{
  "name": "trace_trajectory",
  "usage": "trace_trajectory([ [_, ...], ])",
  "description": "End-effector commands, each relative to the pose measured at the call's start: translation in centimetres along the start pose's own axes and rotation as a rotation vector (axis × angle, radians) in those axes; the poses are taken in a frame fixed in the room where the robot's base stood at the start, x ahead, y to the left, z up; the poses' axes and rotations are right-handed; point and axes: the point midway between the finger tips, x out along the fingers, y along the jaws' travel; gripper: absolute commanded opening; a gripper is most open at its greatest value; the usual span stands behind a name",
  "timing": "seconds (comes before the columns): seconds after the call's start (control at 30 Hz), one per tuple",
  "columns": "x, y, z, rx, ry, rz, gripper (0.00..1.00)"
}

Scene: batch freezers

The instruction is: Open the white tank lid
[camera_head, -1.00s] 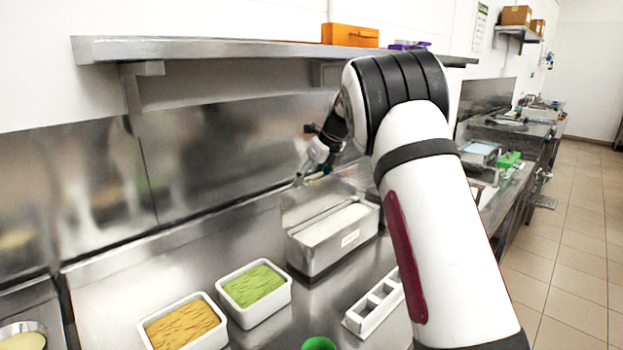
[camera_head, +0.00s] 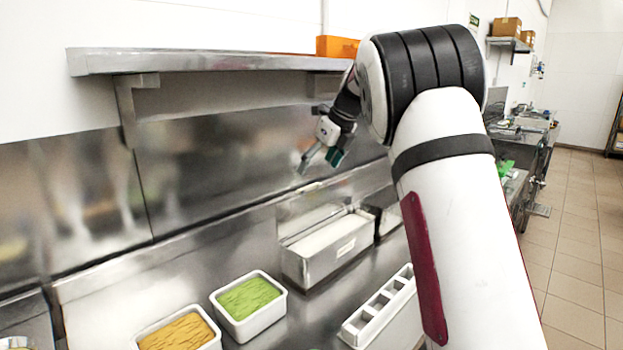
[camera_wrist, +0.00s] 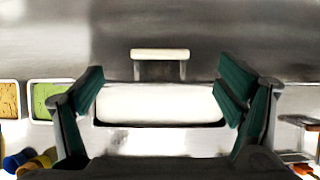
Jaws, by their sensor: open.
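The tank (camera_head: 318,268) is a long metal box on the counter, with a white surface showing in its top. A shiny metal panel (camera_head: 305,208) stands up behind the opening and looks like its raised lid. In the wrist view, the white surface (camera_wrist: 160,103) lies between my fingers. A white bar handle (camera_wrist: 160,54) on two metal legs shows above it. My gripper (camera_head: 321,160) is open and empty, above and apart from the tank. Its green-padded fingers (camera_wrist: 160,88) are spread wide. Whether the handle is on the panel is hard to tell.
White tubs of green (camera_head: 248,298) and ochre (camera_head: 178,334) food stand left of the tank. A white compartment tray (camera_head: 378,308) is at its front right. A metal shelf (camera_head: 200,62) with an orange box (camera_head: 337,46) runs above; the steel backsplash is behind.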

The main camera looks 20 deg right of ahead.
Motion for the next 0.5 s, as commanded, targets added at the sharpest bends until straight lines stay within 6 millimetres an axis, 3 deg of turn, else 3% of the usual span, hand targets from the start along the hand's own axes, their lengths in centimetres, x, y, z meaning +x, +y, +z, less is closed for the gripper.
trace_trajectory([
  [0.2,-2.3,0.0,0.0,0.001,0.0,0.0,0.87],
  [0.5,-2.6,0.0,0.0,0.0,0.0,0.0,0.87],
])
